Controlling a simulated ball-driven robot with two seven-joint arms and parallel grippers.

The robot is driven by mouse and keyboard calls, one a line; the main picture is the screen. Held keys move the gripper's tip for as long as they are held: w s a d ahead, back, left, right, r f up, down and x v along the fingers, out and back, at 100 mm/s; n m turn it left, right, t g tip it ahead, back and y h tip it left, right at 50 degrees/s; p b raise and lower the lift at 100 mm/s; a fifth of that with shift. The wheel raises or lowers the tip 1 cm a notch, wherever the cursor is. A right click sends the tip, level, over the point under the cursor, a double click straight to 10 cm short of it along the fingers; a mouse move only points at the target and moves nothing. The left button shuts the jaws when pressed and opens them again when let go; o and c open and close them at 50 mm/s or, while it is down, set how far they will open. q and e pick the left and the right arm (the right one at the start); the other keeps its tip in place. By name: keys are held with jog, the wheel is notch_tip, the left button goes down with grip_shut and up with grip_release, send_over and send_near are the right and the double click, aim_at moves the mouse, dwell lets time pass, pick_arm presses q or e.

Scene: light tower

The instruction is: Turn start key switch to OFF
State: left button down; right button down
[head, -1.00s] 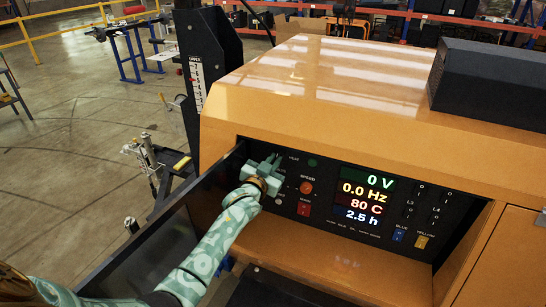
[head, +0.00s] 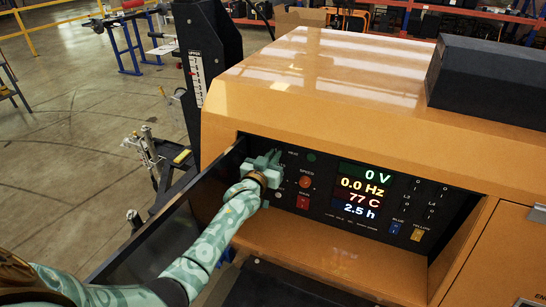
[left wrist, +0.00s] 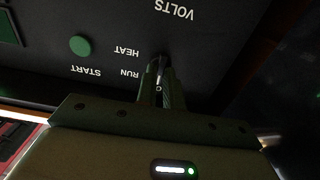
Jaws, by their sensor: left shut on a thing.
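My left gripper (head: 267,162) is at the upper left of the black control panel (head: 330,222) in the head view. It covers the key switch there. In the left wrist view, its fingers (left wrist: 160,85) are shut on the start key switch (left wrist: 161,61), a dark part between the fingertips. The labels VOLTS, HEAT, RUN and START appear upside down around it. The fingers hide part of the switch and its markings, so I cannot tell its exact position. My right gripper is out of view.
The display (head: 361,190) reads 0 V, 0.0 Hz, 77 C and 2.5 h. An orange speed knob (head: 306,182) and a red switch (head: 303,202) sit right of my gripper. Blue (head: 395,228) and yellow (head: 417,234) switches are farther right. The orange housing (head: 300,95) overhangs the panel.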

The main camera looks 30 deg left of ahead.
pick_arm(q)
jog(key=c, duration=1.5)
grip_release()
jog(key=shift+s, duration=0.1)
jog(key=s, duration=0.5)
jog(key=s+p, duration=0.1)
jog(key=s, duration=0.4)
jog(key=s+d+p, duration=0.1)
jog(key=s, duration=0.5)
jog(key=shift+s+f, duration=0.1)
